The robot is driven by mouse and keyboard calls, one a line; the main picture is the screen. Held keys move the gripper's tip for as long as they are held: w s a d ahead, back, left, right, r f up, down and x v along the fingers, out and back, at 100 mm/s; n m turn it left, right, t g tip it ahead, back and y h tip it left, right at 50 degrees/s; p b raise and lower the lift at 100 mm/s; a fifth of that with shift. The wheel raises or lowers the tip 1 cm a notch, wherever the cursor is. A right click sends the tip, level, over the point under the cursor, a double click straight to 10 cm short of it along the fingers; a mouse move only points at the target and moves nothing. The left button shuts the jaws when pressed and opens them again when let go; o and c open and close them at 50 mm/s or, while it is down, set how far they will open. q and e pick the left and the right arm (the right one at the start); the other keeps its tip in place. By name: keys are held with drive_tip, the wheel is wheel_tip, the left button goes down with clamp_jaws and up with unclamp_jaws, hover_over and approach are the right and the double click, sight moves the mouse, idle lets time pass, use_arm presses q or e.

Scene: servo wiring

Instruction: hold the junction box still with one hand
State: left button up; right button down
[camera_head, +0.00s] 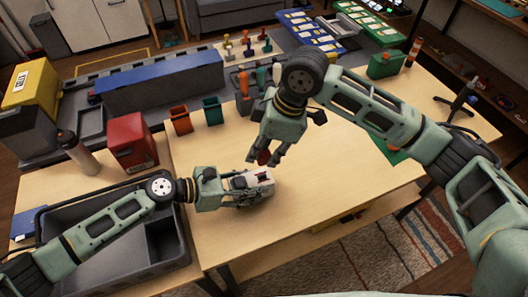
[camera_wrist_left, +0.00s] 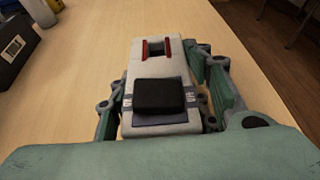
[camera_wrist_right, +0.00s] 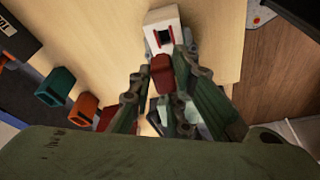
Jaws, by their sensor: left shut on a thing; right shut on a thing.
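The junction box (camera_head: 252,183) is a white block on the wooden table, with a black top part and a red-edged socket, seen closely in the left wrist view (camera_wrist_left: 156,72). My left gripper (camera_head: 240,190) is shut on it, with fingers along both sides. My right gripper (camera_head: 270,158) is above the table, behind and above the box. It is shut on a small dark red piece (camera_wrist_right: 162,72). In the right wrist view this piece appears close to the box (camera_wrist_right: 163,30), but I cannot tell the exact gap.
A grey tray (camera_head: 185,240) stands at the table's left front. An orange bin (camera_head: 180,120) and a teal bin (camera_head: 212,111) stand at the back, next to a red box (camera_head: 132,142). The table right of the box (camera_head: 340,200) is clear.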

use_arm(q)
drive_tip(key=o, duration=1.4)
drive_tip(key=shift+o, duration=0.2)
drive_tip(key=shift+a, duration=0.15)
drive_tip(key=v, duration=1.1)
drive_tip(key=shift+s+a+r, duration=0.1)
drive_tip(key=shift+a+r, duration=0.15)
